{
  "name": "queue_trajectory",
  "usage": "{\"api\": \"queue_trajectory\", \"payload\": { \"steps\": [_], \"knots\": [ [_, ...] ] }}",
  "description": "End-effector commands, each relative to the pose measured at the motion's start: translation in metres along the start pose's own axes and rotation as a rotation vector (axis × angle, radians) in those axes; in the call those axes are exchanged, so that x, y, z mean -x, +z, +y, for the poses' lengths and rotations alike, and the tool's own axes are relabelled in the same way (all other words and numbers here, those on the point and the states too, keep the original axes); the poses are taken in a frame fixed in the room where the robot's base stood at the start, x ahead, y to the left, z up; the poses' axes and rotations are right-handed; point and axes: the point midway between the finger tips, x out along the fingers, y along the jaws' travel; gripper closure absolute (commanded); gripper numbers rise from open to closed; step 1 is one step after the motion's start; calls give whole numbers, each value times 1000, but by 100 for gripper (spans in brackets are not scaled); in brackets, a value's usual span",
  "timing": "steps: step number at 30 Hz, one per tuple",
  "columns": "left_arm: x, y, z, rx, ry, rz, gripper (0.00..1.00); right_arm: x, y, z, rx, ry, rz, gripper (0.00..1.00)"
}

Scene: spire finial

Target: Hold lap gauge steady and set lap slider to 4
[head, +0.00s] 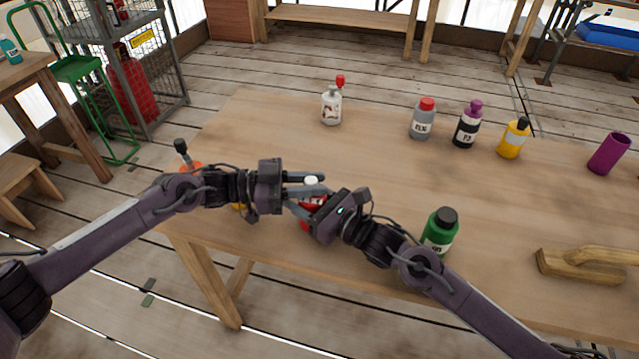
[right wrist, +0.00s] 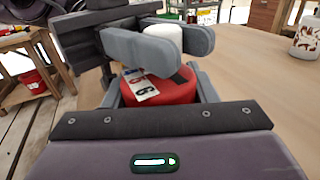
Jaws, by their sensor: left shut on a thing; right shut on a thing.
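The lap gauge appears to be the red body (head: 308,222) with a white cylinder (head: 312,181) on top, near the front edge of the table. In the right wrist view the red body (right wrist: 172,88) carries a white label (right wrist: 143,88) with dark and red figures. The lap slider and its setting cannot be made out. My left gripper (head: 318,185) is shut on the white cylinder, its fingers on either side in the right wrist view (right wrist: 163,40). My right gripper (head: 306,205) is shut on the red body, hiding much of it.
A green bottle (head: 440,232) stands close to my right arm. A wooden float (head: 582,265) lies at the front right. A white bottle (head: 331,106), grey bottle (head: 423,118), black-and-purple bottle (head: 467,125), yellow bottle (head: 514,138) and purple cup (head: 608,153) stand farther back. The table's middle is clear.

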Motion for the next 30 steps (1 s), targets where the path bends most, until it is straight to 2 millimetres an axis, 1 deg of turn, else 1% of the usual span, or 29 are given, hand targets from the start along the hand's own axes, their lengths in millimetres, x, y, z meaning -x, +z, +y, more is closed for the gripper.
{"api": "queue_trajectory", "payload": {
  "steps": [1,3,10,11,15,16,25,28,30],
  "knots": [
    [9,1,-4,0,-6,-2,100,0,0,0,0,0,0,74],
    [15,1,-4,1,-4,-1,100,0,0,0,0,0,0,74],
    [16,1,-5,0,-5,-1,100,0,0,-1,0,-1,-1,74],
    [16,1,-5,0,-5,-1,76,0,0,-1,0,-1,-1,74],
    [16,0,-5,0,-5,-1,58,0,0,-1,0,-1,-1,74],
    [15,0,-5,0,-5,-1,56,0,0,-1,0,-1,-1,74],
    [17,0,-4,0,-3,-1,56,0,0,0,0,0,0,74],
    [27,0,-5,0,-5,-2,56,0,0,0,0,0,0,74],
    [39,0,-5,0,-6,-2,56,0,0,0,0,1,0,74]
  ]
}}
